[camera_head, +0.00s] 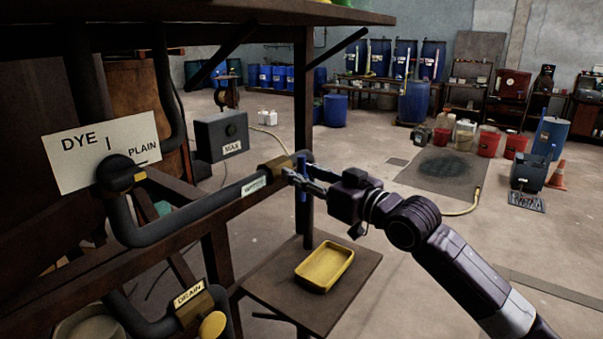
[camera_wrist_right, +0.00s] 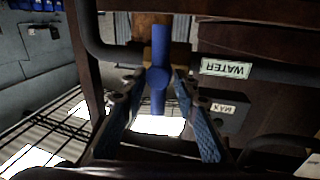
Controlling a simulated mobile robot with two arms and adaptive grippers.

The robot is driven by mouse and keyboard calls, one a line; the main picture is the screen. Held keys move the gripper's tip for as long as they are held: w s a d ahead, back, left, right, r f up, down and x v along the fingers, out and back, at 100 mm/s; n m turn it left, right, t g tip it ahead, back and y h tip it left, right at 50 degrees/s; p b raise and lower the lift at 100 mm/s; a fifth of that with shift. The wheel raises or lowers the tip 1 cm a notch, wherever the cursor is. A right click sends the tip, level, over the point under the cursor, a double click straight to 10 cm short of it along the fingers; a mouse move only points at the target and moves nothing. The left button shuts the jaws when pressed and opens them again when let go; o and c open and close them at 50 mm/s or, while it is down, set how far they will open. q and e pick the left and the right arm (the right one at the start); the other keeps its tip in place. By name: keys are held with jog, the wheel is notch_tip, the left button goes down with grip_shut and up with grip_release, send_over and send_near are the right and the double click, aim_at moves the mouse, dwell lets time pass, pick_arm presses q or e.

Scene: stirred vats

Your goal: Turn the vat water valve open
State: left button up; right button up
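The water valve has a blue lever handle (camera_head: 301,180) on a brass body (camera_head: 275,168), set in a dark pipe beside a small white label. The handle stands upright, across the pipe. In the right wrist view the blue handle (camera_wrist_right: 159,70) is a bar with a round hub, and the label (camera_wrist_right: 226,68) reads WATER upside down. My right gripper (camera_head: 293,178) is at the handle. In the wrist view its blue-padded fingers (camera_wrist_right: 159,88) are spread on both sides of the hub, with narrow gaps showing. My left gripper is out of view.
A DYE/PLAIN sign (camera_head: 102,152) with a dark knob is at left. A MAX box (camera_head: 222,136) stands behind the pipe. A DRAIN valve (camera_head: 193,300) is low at left. A yellow tray (camera_head: 325,267) lies on a low shelf under my right gripper. Open floor is at right.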

grip_shut()
jog(key=shift+n, duration=0.3)
jog(key=n+b, duration=0.1)
jog(key=n, duration=0.2)
jog(key=shift+s+f, duration=0.1)
jog(key=shift+s, duration=0.05)
jog(key=n, duration=0.2)
jog(key=n+y, duration=0.1)
jog(key=n, duration=0.2)
jog(key=shift+s+a+t+y, duration=0.15)
jog(key=shift+s+t+y, duration=0.05)
jog(key=shift+t+y, duration=0.1)
jog(key=n+y, duration=0.1)
jog(key=n, duration=0.2)
jog(key=f+n+g, duration=0.1)
jog(key=n, duration=0.3)
jog(key=n+g+y, duration=0.1)
jog(key=n, duration=0.3)
jog(key=shift+s+a+f+y+p, duration=0.15)
jog(key=shift+y+p, duration=0.15)
jog(key=shift+p, duration=0.05)
jog(key=shift+n, duration=0.4)
